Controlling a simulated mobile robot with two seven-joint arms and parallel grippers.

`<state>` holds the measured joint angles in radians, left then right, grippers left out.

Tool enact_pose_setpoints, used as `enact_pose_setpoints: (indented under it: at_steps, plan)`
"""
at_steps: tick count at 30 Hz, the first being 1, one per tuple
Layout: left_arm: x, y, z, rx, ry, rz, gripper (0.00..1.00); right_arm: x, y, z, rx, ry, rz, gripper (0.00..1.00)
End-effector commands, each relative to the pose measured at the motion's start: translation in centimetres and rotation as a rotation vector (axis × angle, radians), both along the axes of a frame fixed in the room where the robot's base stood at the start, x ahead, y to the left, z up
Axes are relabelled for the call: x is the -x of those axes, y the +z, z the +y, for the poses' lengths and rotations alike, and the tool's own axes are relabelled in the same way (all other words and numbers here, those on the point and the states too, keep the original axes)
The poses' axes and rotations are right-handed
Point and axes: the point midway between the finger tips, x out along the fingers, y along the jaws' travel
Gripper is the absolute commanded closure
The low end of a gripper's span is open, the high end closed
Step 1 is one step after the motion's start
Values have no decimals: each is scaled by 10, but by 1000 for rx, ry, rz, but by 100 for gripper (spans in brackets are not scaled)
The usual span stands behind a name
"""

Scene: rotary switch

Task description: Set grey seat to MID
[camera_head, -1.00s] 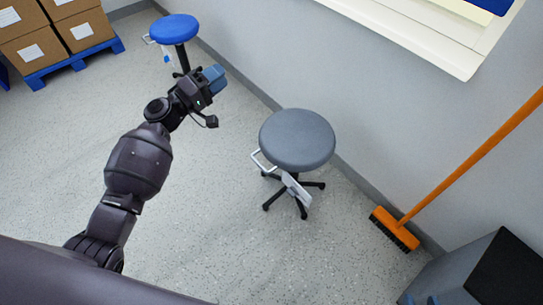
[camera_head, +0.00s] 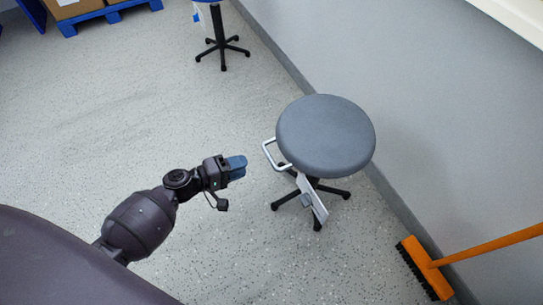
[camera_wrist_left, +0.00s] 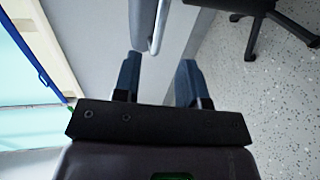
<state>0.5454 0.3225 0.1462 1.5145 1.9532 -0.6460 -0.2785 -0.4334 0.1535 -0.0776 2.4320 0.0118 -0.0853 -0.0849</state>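The grey seat (camera_head: 325,135) is a round stool top on a black five-star base, right of centre in the head view. A pale looped handle (camera_head: 269,153) sticks out from its left side, and a white plate (camera_head: 312,199) hangs below it. My left gripper (camera_head: 238,167) is left of the handle, apart from it. In the left wrist view its two blue fingers (camera_wrist_left: 158,80) are spread and empty. The handle (camera_wrist_left: 158,28) and the seat's edge (camera_wrist_left: 142,20) lie ahead of the gap between them. Plate markings are too small to read. My right gripper is not in view.
A blue stool (camera_head: 219,45), mostly cut off at the top, stands farther back. An orange broom (camera_head: 430,270) leans at the lower right by the wall (camera_head: 430,120). Boxes on a blue pallet (camera_head: 95,14) are at the top left. The floor left of the grey stool is clear.

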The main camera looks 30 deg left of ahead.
Motion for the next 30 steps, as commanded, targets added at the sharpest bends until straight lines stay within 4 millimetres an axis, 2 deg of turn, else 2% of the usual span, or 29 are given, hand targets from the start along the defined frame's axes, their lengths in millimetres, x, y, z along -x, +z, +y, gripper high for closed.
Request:
enact_pose_setpoints:
  at_steps: [9, 16, 22, 30]
  plan:
    - [-41, -12, -33, 0, -3, 3, 61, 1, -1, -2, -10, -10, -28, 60]
    - [-65, -18, -50, 0, -1, 2, 61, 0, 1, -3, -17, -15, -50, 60]
    - [-73, -19, -57, -1, -1, 2, 61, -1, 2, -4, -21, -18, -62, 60]
    - [-74, -19, -57, 0, -1, 1, 61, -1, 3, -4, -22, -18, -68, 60]
